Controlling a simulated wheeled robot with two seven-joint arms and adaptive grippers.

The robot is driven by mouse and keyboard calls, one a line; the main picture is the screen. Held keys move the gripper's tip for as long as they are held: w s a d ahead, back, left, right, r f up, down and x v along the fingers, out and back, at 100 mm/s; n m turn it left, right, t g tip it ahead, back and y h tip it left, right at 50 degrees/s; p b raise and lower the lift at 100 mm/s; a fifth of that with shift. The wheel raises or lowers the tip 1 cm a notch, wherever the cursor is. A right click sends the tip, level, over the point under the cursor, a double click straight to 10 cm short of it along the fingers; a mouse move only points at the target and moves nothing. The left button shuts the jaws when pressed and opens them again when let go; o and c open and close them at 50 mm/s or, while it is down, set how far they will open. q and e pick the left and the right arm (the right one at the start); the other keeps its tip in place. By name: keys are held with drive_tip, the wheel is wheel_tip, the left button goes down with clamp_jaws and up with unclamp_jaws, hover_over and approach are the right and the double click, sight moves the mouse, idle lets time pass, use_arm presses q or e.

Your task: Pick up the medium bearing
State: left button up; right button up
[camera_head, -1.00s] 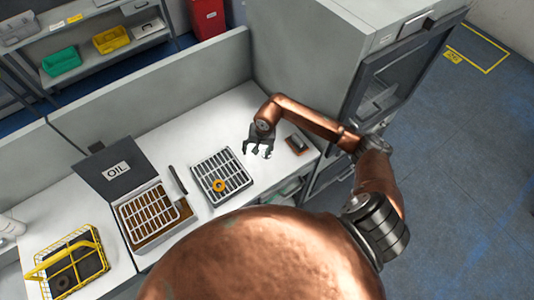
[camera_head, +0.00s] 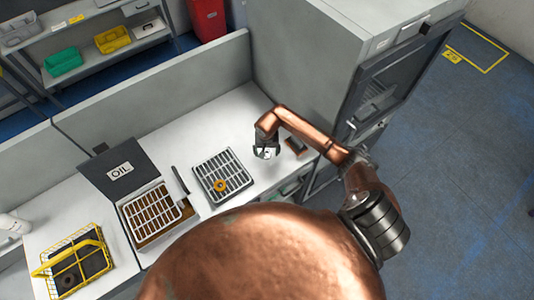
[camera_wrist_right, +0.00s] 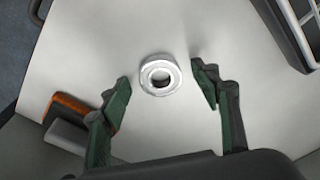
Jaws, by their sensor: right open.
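A silver ring-shaped bearing (camera_wrist_right: 159,75) lies flat on the white table in the right wrist view. My right gripper (camera_wrist_right: 162,82) is open, with one green-padded finger on each side of the bearing and a gap to both. In the head view my right gripper (camera_head: 266,153) points down over the table, right of the grey rack, and largely hides the bearing. Another ring, orange (camera_head: 220,185), lies on the rack, and a dark ring (camera_head: 67,280) lies in the yellow wire basket. My left gripper is not in view.
The grey slatted rack (camera_head: 239,170) stands left of my right gripper. An orange-and-dark device (camera_head: 296,146) lies close on its right; it also shows in the wrist view (camera_wrist_right: 72,112). The oil box (camera_head: 120,172), yellow basket (camera_head: 45,268) and a tall cabinet (camera_head: 310,60) surround the work area.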

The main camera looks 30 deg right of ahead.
drive_tip(key=shift+c, duration=0.4)
drive_tip(key=c, duration=1.3)
drive_tip(key=shift+o, duration=0.2)
drive_tip(key=shift+r, duration=0.2)
